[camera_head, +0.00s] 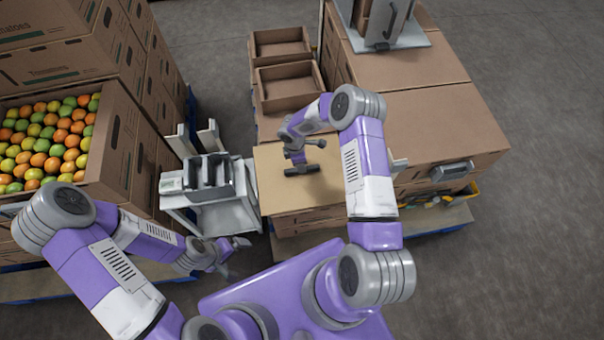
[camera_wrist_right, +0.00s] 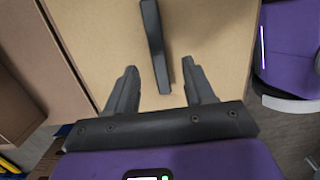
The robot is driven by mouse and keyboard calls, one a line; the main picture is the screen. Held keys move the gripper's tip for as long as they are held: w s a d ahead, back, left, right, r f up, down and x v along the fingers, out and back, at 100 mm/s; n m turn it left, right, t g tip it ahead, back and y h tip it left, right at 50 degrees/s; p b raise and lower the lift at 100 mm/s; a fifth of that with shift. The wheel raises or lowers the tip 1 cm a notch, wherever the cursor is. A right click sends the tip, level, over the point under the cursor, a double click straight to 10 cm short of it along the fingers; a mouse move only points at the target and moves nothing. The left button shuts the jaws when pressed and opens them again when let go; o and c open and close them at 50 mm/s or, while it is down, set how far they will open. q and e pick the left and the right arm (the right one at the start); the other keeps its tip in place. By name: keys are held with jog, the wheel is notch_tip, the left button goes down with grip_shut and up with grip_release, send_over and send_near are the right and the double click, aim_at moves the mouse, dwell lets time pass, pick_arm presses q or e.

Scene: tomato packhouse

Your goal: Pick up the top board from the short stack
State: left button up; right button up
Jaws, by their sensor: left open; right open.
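The top board (camera_head: 270,195) is a flat tan sheet on a short brown stack (camera_head: 308,224) in the middle of the head view. It fills much of the right wrist view (camera_wrist_right: 215,35). A dark bar (camera_wrist_right: 154,40) shows over the board, with its near end between my right fingers. My right gripper (camera_head: 303,153) is over the board, open; whether its fingers touch anything is unclear. Its two fingers also show in the right wrist view (camera_wrist_right: 160,68). My left gripper (camera_head: 233,257) is open and empty, low in front of the grey stand, apart from the board.
A grey stand (camera_head: 228,216) with a slotted holder (camera_head: 207,178) is left of the stack. A crate (camera_head: 120,150) of tomatoes stands further left. Open cartons (camera_head: 288,83) are behind the stack, and large closed boxes (camera_head: 440,122) are close on the right. Bare floor (camera_head: 540,60) lies beyond.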

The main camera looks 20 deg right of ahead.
jog(key=f, duration=0.2)
jog(key=f+b, duration=0.1)
jog(key=f, duration=0.2)
jog(key=shift+w+d+f+b, duration=0.1)
jog(key=shift+d+f+b, duration=0.2)
jog(key=shift+d+b, duration=0.1)
jog(key=shift+r, duration=0.1)
grip_shut()
